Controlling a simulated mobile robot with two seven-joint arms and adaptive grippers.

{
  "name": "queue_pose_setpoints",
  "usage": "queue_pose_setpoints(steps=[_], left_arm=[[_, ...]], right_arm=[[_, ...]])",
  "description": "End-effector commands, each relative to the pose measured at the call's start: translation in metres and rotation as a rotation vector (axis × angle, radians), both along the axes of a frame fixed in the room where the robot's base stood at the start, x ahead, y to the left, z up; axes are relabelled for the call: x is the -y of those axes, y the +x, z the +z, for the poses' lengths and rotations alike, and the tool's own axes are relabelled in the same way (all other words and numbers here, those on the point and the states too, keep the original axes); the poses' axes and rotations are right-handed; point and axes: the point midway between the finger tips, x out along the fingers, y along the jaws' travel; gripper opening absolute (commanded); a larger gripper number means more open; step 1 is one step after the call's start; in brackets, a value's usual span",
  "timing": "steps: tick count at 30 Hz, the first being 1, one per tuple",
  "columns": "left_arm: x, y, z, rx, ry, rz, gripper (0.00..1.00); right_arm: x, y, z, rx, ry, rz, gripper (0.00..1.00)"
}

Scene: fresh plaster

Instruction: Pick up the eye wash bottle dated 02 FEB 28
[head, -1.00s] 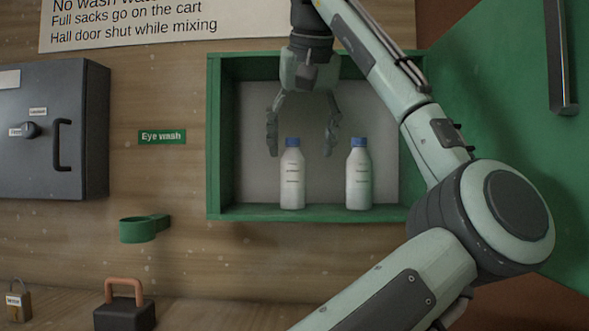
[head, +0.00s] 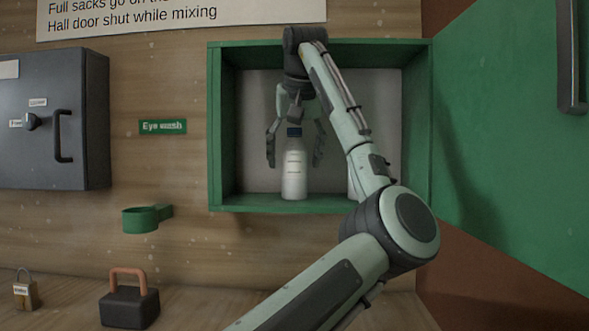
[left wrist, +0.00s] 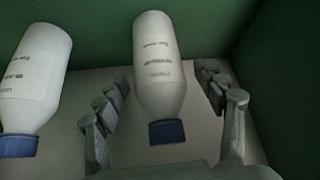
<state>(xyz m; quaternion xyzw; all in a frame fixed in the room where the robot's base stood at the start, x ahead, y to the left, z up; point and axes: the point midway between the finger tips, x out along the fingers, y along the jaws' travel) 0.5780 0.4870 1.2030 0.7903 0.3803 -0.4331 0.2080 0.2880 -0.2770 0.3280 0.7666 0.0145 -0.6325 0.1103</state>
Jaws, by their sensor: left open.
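A white eye wash bottle with a blue cap (head: 294,170) stands upright in the open green cabinet (head: 215,130). My left gripper (head: 294,158) is open, pointing down, with one finger on each side of this bottle's upper part. In the left wrist view this bottle (left wrist: 158,65) is between the spread fingers, with visible gaps on both sides. A second similar bottle (left wrist: 35,70) stands beside it, outside the fingers; in the head view my arm hides most of it (head: 352,187). Both labels carry small print, too blurred to read a date. My right gripper is not in view.
The cabinet's green door (head: 510,150) stands open at the right. Left are an "Eye wash" sign (head: 163,126), a green ring holder (head: 140,219) and a grey box (head: 55,120) with a handle. A padlock (head: 26,292) and a dark block with an orange handle (head: 130,305) sit below.

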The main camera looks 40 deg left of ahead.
Motion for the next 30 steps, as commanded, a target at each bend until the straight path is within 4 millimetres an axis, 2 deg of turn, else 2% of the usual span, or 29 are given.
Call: queue_pose_setpoints(steps=[6, 7, 22, 30], left_arm=[[-0.0009, 0.0008, -0.0017, 0.001, 0.0, -0.001, 0.7], [-0.0009, 0.0008, -0.0017, 0.001, 0.0, -0.001, 0.67], [-0.0008, 0.0007, -0.0015, 0.002, 0.001, -0.001, 0.06], [-0.0009, 0.0006, -0.0007, 0.003, 0.002, -0.001, 0.06]], right_arm=[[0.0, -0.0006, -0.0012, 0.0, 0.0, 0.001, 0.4], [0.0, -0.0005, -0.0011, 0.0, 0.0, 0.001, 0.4], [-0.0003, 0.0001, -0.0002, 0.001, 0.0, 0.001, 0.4], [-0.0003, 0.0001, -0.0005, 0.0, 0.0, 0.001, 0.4]])
